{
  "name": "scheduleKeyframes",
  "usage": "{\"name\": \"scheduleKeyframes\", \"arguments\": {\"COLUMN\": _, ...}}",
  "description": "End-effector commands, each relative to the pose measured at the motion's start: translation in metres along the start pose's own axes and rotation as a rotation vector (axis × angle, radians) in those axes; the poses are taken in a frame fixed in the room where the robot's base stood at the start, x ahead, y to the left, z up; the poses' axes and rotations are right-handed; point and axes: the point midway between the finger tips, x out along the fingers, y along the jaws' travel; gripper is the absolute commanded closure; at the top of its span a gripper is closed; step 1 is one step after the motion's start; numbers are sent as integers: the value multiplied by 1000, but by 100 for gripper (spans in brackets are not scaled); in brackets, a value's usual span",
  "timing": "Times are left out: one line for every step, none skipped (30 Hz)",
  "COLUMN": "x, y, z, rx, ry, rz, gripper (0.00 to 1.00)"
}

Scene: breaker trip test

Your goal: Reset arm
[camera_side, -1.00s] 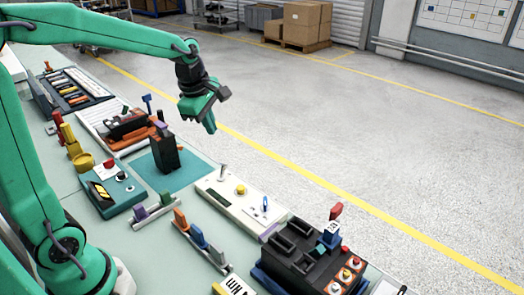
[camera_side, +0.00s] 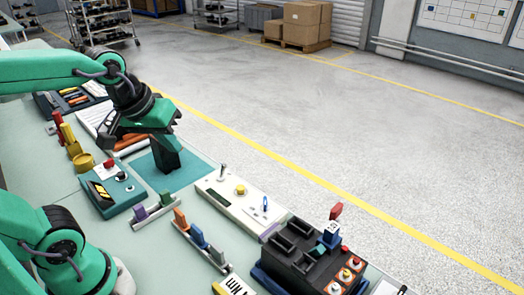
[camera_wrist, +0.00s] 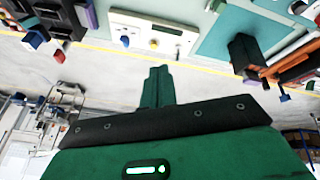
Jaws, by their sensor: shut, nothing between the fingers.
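My gripper (camera_side: 150,112) is at the upper left in the side view, raised over the far part of the bench. In the wrist view its green fingers (camera_wrist: 157,75) are together with nothing between them. A dark upright breaker block (camera_side: 165,153) stands on a teal mat (camera_side: 190,176), just below and right of my gripper in the side view and apart from it. The block (camera_wrist: 244,52) and mat (camera_wrist: 222,38) also show at the upper right of the wrist view. The state of any lever on the block is too small to tell.
A teal box with a red button (camera_side: 112,187) stands left of the mat. A white switch panel (camera_side: 240,198) and a black panel with several buttons (camera_side: 312,258) are nearer. Yellow pieces (camera_side: 75,150) stand at the left. The floor beyond the bench is open.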

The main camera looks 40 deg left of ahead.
Motion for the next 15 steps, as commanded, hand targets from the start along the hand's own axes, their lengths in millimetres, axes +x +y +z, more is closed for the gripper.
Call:
{"name": "scheduleKeyframes", "arguments": {"x": -3, "y": -1, "z": 7, "rx": 71, "ry": 10, "rz": 7, "gripper": 100}}
{"name": "scheduleKeyframes", "arguments": {"x": -4, "y": -2, "z": 10, "rx": 114, "ry": 14, "rz": 10, "gripper": 100}}
{"name": "scheduleKeyframes", "arguments": {"x": -5, "y": -3, "z": 15, "rx": 168, "ry": 20, "rz": 14, "gripper": 100}}
{"name": "scheduleKeyframes", "arguments": {"x": -6, "y": -4, "z": 18, "rx": 207, "ry": 24, "rz": 16, "gripper": 100}}
{"name": "scheduleKeyframes", "arguments": {"x": -6, "y": -4, "z": 21, "rx": 243, "ry": 27, "rz": 18, "gripper": 100}}
{"name": "scheduleKeyframes", "arguments": {"x": -7, "y": -5, "z": 24, "rx": 287, "ry": 33, "rz": 20, "gripper": 100}}
{"name": "scheduleKeyframes", "arguments": {"x": -7, "y": -6, "z": 27, "rx": 317, "ry": 35, "rz": 21, "gripper": 100}}
{"name": "scheduleKeyframes", "arguments": {"x": -8, "y": -6, "z": 29, "rx": 344, "ry": 38, "rz": 23, "gripper": 100}}
{"name": "scheduleKeyframes", "arguments": {"x": -8, "y": -7, "z": 31, "rx": 375, "ry": 41, "rz": 24, "gripper": 100}}
{"name": "scheduleKeyframes", "arguments": {"x": -8, "y": -7, "z": 33, "rx": 395, "ry": 44, "rz": 25, "gripper": 100}}
{"name": "scheduleKeyframes", "arguments": {"x": -8, "y": -7, "z": 34, "rx": 410, "ry": 46, "rz": 25, "gripper": 100}}
{"name": "scheduleKeyframes", "arguments": {"x": -9, "y": -8, "z": 35, "rx": 428, "ry": 47, "rz": 26, "gripper": 100}}
{"name": "scheduleKeyframes", "arguments": {"x": -9, "y": -8, "z": 36, "rx": 437, "ry": 48, "rz": 26, "gripper": 100}}
{"name": "scheduleKeyframes", "arguments": {"x": -8, "y": -8, "z": 37, "rx": 444, "ry": 48, "rz": 26, "gripper": 100}}
{"name": "scheduleKeyframes", "arguments": {"x": -8, "y": -8, "z": 37, "rx": 450, "ry": 48, "rz": 26, "gripper": 100}}
